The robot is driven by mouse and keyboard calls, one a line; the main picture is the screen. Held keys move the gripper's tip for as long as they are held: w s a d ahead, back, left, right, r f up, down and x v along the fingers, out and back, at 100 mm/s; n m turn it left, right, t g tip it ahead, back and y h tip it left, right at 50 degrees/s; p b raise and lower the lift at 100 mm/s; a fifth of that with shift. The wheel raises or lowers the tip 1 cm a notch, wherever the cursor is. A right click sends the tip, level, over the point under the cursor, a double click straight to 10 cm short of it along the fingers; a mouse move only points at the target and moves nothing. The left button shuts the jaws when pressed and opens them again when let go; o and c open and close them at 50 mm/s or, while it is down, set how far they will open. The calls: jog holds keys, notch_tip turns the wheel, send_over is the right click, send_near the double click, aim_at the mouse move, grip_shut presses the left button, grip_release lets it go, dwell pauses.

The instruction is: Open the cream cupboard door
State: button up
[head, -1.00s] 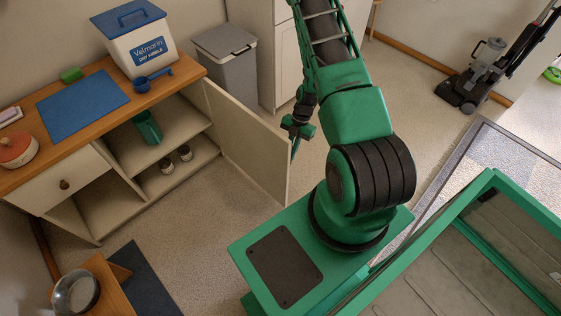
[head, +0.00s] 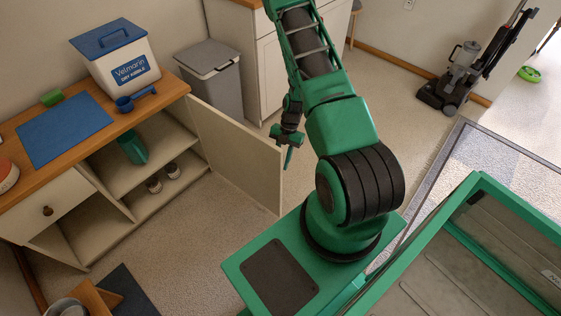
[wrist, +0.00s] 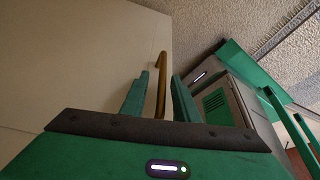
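The cream cupboard door (head: 238,158) stands wide open, swung out from the right end of the low cupboard. Its free edge points toward my base. My gripper (head: 288,157) is just beyond the door's free edge, on its outer side. In the wrist view the door's face (wrist: 85,60) fills the left. A brass bar handle (wrist: 161,85) runs between the two green fingers of my gripper (wrist: 160,88). The fingers are apart, with gaps seen beside the handle. The handle is hidden in the head view.
The cupboard top (head: 178,90) holds a kibble bin (head: 118,62), a blue scoop (head: 135,98) and a blue mat (head: 62,133). A grey bin (head: 210,80) is behind the door.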

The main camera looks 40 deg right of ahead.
jog(key=v, duration=1)
jog(key=shift+r, duration=0.35)
jog(key=shift+w, duration=0.1)
jog(key=s+a+r+m+h, duration=0.1)
jog(key=s+r+m, duration=0.2)
jog(key=r+m, duration=0.7)
jog(key=s+a+r+m+h, duration=0.1)
jog(key=s+r+m+h, duration=0.15)
jog(key=r, duration=1.35)
jog(key=s+a+r+m+t, duration=0.1)
jog(key=s+a+r+m, duration=0.1)
jog(key=s+r+m, duration=0.4)
jog(key=s+a+r+m+t, duration=0.1)
jog(key=s+a+r+m, duration=0.2)
jog(key=s+r+m, duration=0.3)
jog(key=shift+s+a+r+m, duration=0.3)
jog(key=shift+s+m, duration=2.15)
jog(key=shift+s, duration=1)
jog(key=shift+h, duration=0.25)
